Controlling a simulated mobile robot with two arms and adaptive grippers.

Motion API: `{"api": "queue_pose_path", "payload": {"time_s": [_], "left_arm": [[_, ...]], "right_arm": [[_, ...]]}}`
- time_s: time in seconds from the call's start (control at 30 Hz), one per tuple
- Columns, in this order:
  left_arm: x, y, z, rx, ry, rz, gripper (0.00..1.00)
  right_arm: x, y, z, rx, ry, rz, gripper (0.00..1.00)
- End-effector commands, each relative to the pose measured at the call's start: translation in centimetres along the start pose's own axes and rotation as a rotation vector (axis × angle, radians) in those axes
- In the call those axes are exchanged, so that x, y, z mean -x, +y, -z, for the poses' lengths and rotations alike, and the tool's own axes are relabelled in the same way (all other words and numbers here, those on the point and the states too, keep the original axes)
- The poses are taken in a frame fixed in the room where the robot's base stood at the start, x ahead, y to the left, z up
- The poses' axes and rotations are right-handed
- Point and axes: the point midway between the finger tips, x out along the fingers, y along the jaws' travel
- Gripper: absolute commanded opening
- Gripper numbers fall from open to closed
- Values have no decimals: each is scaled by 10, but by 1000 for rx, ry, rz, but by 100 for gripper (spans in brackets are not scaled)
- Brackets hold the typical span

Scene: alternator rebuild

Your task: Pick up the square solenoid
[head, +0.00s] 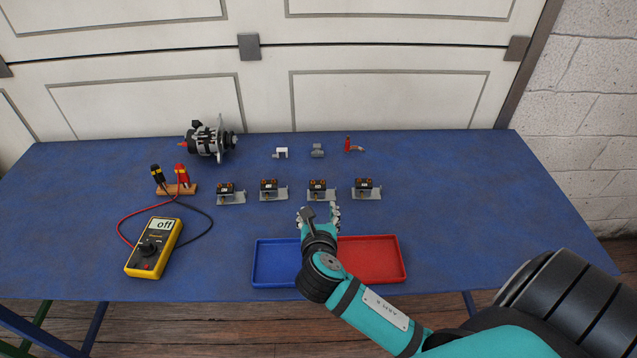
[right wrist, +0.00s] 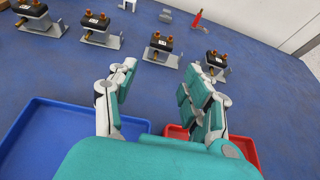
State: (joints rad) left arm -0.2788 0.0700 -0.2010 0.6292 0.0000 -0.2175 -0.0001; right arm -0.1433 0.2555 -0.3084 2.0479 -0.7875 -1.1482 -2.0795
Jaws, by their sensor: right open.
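No part is labelled as the square solenoid. A small white, boxy part (head: 281,153) stands at the back middle of the table and may be it, but I cannot tell for sure. A small grey part (head: 317,151) stands to its right; it also shows near the top of the right wrist view (right wrist: 167,16). My right gripper (head: 319,212) is open and empty, in front of the row of black-topped units and well short of the small back parts. In the right wrist view its fingers (right wrist: 160,78) are spread over bare blue tabletop. My left gripper is not in view.
Several black-topped units on metal plates, one here (head: 320,189), form a row between gripper and back parts. A red part (head: 349,146) and an alternator (head: 209,140) stand behind. Blue tray (head: 274,263) and red tray (head: 373,260) are in front. A yellow multimeter (head: 153,248) lies left.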

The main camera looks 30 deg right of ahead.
Motion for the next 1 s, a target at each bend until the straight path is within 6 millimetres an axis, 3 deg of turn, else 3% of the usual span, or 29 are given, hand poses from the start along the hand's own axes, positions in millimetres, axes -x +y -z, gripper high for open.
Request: {"api": "queue_pose_path", "payload": {"time_s": [0.33, 0.5, 0.73, 1.0], "left_arm": [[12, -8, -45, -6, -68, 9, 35], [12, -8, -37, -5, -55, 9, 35], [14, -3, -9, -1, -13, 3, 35], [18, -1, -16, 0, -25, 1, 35]], "right_arm": [[-75, -1, -2, -3, 1, 3, 50], [-101, -1, -1, -4, 2, 2, 50], [-116, -2, -2, -5, 3, 3, 50], [-154, -2, -2, -5, 2, 1, 50]]}}
